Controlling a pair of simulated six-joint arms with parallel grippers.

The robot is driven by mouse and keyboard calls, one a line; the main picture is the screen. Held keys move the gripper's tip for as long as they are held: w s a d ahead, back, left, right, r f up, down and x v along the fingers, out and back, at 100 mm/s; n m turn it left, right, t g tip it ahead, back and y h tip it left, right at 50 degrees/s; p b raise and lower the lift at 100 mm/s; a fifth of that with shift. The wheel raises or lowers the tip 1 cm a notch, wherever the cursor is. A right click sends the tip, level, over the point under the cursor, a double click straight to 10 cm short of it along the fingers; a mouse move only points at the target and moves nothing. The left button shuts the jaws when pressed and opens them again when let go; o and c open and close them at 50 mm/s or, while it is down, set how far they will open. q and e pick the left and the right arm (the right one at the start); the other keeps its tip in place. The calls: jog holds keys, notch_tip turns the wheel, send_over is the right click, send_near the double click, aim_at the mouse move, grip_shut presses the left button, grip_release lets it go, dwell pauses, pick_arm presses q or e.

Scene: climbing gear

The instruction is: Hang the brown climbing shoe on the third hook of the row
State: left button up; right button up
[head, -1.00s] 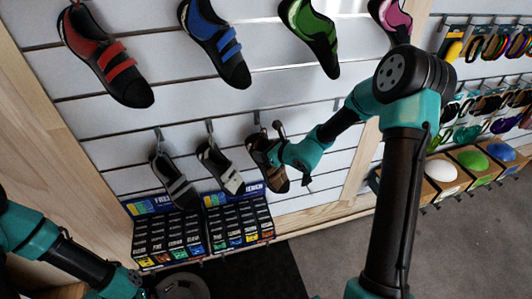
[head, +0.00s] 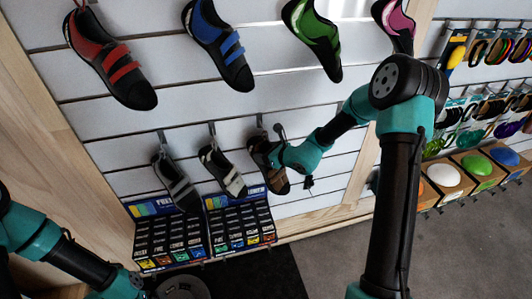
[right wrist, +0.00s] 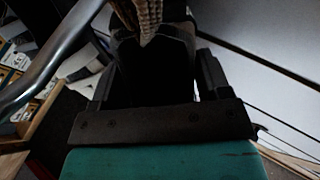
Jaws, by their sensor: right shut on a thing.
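The brown climbing shoe (head: 262,150) is at the right end of the lower shoe row, against the slatwall. It hangs toe down just below the third hook (head: 259,121); I cannot tell whether its loop is around the hook. My right gripper (head: 278,158) is shut on the shoe from the right and hides part of it. In the right wrist view, part of the shoe (right wrist: 148,14) shows at the top between the dark fingers. Some of my left arm shows at the lower left in the head view, but its gripper is out of the picture.
Two grey-black shoes (head: 177,183) (head: 222,170) hang left of it. Red (head: 110,62), blue (head: 220,50), green (head: 315,38) and pink shoes (head: 396,22) hang above. Boxed goods (head: 205,235) stand below. Racks with coloured gear (head: 490,110) are at right.

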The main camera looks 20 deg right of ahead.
jog(key=o, duration=1.1)
jog(key=shift+s, duration=0.15)
jog(key=v, duration=1.7)
jog(key=shift+d, duration=0.15)
